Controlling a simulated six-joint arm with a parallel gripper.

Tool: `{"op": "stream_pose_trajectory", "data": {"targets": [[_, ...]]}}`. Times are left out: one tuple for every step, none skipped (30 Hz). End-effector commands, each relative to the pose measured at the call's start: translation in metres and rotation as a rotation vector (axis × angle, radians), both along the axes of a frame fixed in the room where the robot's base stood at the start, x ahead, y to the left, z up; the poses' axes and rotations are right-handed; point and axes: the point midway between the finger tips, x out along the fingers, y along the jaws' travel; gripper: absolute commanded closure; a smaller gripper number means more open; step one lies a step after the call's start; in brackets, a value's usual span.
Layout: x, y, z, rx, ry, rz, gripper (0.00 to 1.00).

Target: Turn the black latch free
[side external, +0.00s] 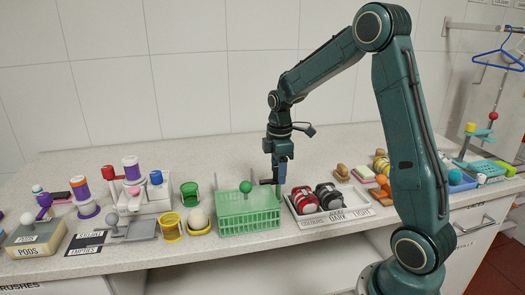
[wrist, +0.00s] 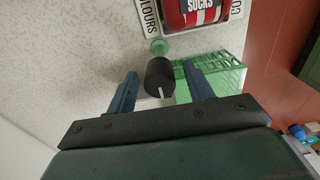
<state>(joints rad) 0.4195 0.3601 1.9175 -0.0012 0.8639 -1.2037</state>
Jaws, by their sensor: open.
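The black latch (wrist: 158,72) is a short dark cylinder with a thin white line on its end, seen in the wrist view. It stands between the two blue fingers of my gripper (wrist: 161,75), which are open with a gap on each side. In the side external view my gripper (side external: 279,182) points down at the right end of the green basket (side external: 250,217), and a small dark piece, likely the latch (side external: 266,181), shows just left of the fingers. A green round part (wrist: 158,48) sits just beyond the latch.
A white tray (side external: 347,219) with red and black bundles stands right of the basket. A green ball (side external: 246,187) shows at the basket. Bare counter lies behind.

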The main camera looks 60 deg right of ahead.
Motion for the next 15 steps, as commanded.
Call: {"op": "stream_pose_trajectory", "data": {"targets": [[0.0, 0.0, -0.0003, 0.0, 0.0, 0.0, 0.48], [-0.0001, 0.0001, -0.0003, 0.0, 0.0, 0.0, 0.48], [0.0, 0.0, -0.0002, 0.0, 0.0, 0.0, 0.48], [0.0, 0.0, -0.0002, 0.0, 0.0, 0.0, 0.48], [-0.0001, 0.0001, -0.0002, 0.0, 0.0, 0.0, 0.48], [-0.0001, 0.0001, -0.0001, 0.0, 0.0, 0.0, 0.52], [-0.0001, 0.0001, -0.0001, 0.0, 0.0, 0.0, 0.58], [-0.0001, 0.0001, -0.0001, 0.0, 0.0, 0.0, 0.64], [-0.0001, 0.0001, -0.0001, 0.0, 0.0, 0.0, 0.72], [-0.0001, 0.0001, -0.0001, 0.0, 0.0, 0.0, 0.77], [-0.0001, 0.0001, -0.0001, 0.0, 0.0, 0.0, 0.83], [-0.0001, 0.0001, 0.0, 0.0, 0.0, 0.0, 0.91], [-0.0001, 0.0001, 0.0, 0.0, 0.0, 0.0, 0.93], [-0.0001, 0.0001, 0.0, 0.001, 0.001, 0.0, 0.93], [-0.0001, 0.0001, 0.0, 0.001, 0.001, 0.0, 0.93]]}}
